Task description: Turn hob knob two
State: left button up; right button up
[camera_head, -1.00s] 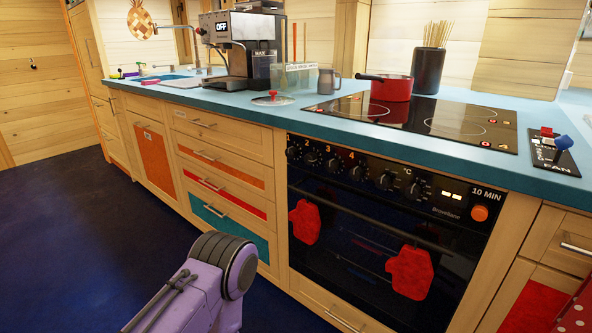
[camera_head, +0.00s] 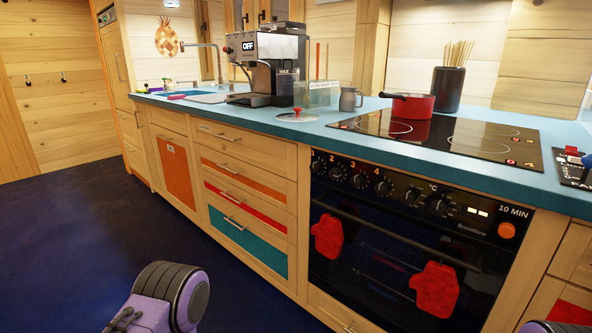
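The black oven's control panel (camera_head: 420,196) is on the front of the counter, below the hob (camera_head: 438,136). Its row of black knobs carries number labels. Hob knob two (camera_head: 336,172) is near the left end, under the label 2. Its pointer direction is too small to read. A purple and grey part of my arm (camera_head: 168,296) shows at the bottom left, well apart from the panel. Neither of my grippers is in view.
Two red mitts (camera_head: 328,236) hang on the oven door handle. A red pot (camera_head: 411,105) stands on the hob. A coffee machine (camera_head: 265,65) and a grey jug (camera_head: 350,99) stand on the blue counter (camera_head: 300,127). The dark floor (camera_head: 75,235) at left is clear.

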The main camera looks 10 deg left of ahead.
aim_at(335, 173)
jog(key=u, duration=0.05)
jog(key=i, duration=0.85)
jog(key=z, duration=0.35)
